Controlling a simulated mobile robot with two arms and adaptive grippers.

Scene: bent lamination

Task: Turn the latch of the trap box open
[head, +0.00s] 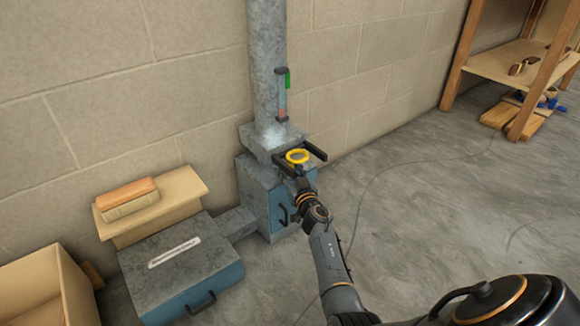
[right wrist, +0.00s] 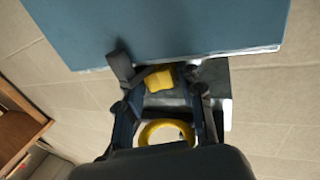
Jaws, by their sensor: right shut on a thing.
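The trap box (head: 252,188) is a grey metal box with a blue front, standing against the wall under a grey pipe. A yellow latch part with a ring (head: 289,158) shows at its upper front. My right gripper (head: 299,156) is at this yellow part, its dark fingers on either side. In the right wrist view, a yellow block (right wrist: 160,79) sits between the fingers, with a yellow ring (right wrist: 150,131) nearer the camera. The gripper is shut on the yellow part. My palm hides part of the ring. My left gripper is not in view.
The vertical pipe (head: 268,60) carries a small green and red indicator (head: 282,92). A low grey-blue box (head: 185,268) joins the trap box on the left, near a brick-like block (head: 128,198). A wooden shelf (head: 500,65) stands at the upper right. The floor between is mostly clear.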

